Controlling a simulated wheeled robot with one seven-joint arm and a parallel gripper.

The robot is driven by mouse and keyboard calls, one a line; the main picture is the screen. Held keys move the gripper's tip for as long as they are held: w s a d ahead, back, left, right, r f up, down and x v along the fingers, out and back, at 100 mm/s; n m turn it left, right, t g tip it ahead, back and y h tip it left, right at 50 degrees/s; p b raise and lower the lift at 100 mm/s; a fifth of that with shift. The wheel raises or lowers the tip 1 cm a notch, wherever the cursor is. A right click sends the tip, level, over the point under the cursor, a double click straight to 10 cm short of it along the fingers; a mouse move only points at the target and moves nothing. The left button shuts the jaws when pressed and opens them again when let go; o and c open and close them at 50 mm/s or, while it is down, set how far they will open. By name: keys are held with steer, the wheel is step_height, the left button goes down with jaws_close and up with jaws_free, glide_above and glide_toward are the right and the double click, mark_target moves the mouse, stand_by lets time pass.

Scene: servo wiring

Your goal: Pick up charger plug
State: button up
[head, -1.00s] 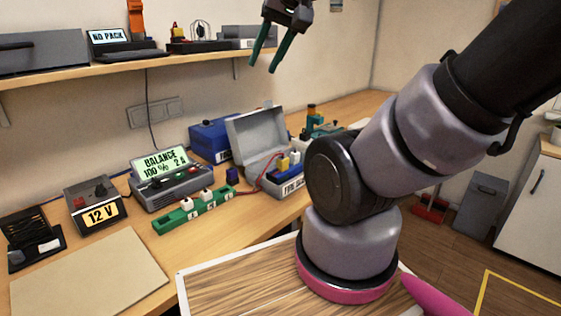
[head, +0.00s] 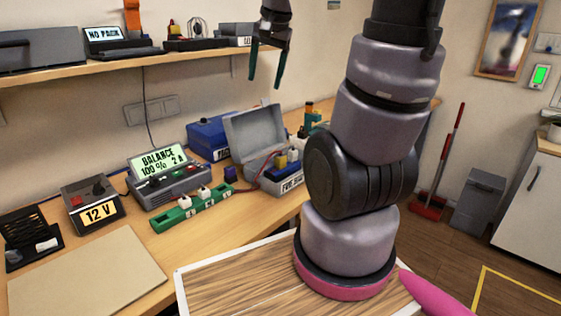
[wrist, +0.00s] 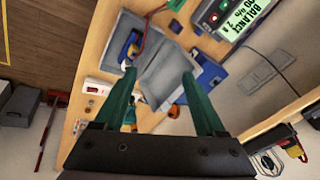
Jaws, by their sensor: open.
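A small dark purple block (head: 230,174), which may be the charger plug, stands on the bench beside the grey charger with the BALANCE screen (head: 168,172). A red lead runs near it toward the open grey case (head: 262,138). The charger also shows at the top of the wrist view (wrist: 238,18). My gripper (head: 265,86) is open and empty, high above the bench near the shelf's right end. In the wrist view, its green fingers (wrist: 158,72) are spread, with the open case below and between them.
A green strip (head: 192,211) with white pieces lies in front of the charger. A 12 V unit (head: 91,204) stands left. The wall shelf (head: 130,70) is close to my gripper. A bare tan mat (head: 85,275) lies at the front left.

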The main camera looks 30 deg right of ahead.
steer(key=w+d+f+m+g, duration=0.1)
steer(key=w+d+f+m, duration=0.1)
steer(key=w+d+f, duration=0.3)
steer(key=w+d+f+m+g, duration=0.2)
steer(key=w+f, duration=0.1)
steer(key=f, duration=0.4)
steer(key=m+g, duration=0.1)
glide_above(281, 155)
step_height(281, 155, down, 12)
steer(key=shift+f, duration=0.1)
steer(key=shift+a+f, duration=0.1)
steer(key=shift+f, duration=2.95)
jaws_close()
